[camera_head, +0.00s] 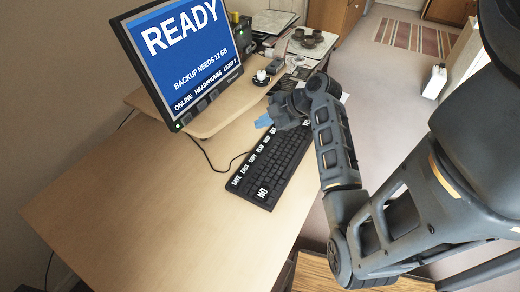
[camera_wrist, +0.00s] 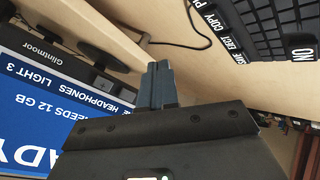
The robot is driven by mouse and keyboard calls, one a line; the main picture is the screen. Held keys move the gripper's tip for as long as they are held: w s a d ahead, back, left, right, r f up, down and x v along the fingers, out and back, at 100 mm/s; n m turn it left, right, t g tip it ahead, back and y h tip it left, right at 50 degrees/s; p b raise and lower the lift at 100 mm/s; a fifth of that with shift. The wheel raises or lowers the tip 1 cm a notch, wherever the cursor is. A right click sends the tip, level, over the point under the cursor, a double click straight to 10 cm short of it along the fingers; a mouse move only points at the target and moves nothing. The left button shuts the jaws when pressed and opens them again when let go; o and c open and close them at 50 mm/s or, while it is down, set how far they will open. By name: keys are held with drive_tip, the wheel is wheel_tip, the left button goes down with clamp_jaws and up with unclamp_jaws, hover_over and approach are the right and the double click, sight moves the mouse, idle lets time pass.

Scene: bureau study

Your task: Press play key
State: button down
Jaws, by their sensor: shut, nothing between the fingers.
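The black keyboard (camera_head: 285,158) lies on the desk, with a row of labelled keys along its left side. The play key (camera_head: 260,148) sits in that row, beyond the copy key (camera_head: 252,159). In the wrist view the keyboard (camera_wrist: 272,22) is at the upper right, with copy and eject readable and only the first letter of the play label at the top edge. My gripper (camera_head: 264,122) is shut and empty, near the far end of the keyboard, its blue fingertips left of it. In the wrist view its fingers (camera_wrist: 160,72) point at the desk, apart from the keyboard.
A monitor (camera_head: 185,50) reads READY and BACKUP NEEDS 12 GB. It stands at the left by a raised wooden shelf (camera_head: 215,112). The near left desk (camera_head: 130,200) is clear except for a cable.

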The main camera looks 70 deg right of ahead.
sight(263, 150)
drive_tip(key=shift+f+b, duration=2.7)
drive_tip(key=shift+f, duration=1.25)
drive_tip(key=shift+f, duration=0.1)
drive_tip(key=shift+f+b, duration=0.3)
drive_tip(key=shift+b, duration=0.15)
drive_tip(key=shift+f+b, duration=0.4)
drive_tip(key=shift+f, duration=0.1)
drive_tip(key=shift+r, duration=0.1)
drive_tip(key=shift+r+p, duration=0.6)
drive_tip(key=shift+r, duration=0.2)
drive_tip(key=shift+r, duration=0.1)
drive_tip(key=shift+r+p, duration=1.8)
drive_tip(key=shift+r, duration=0.65)
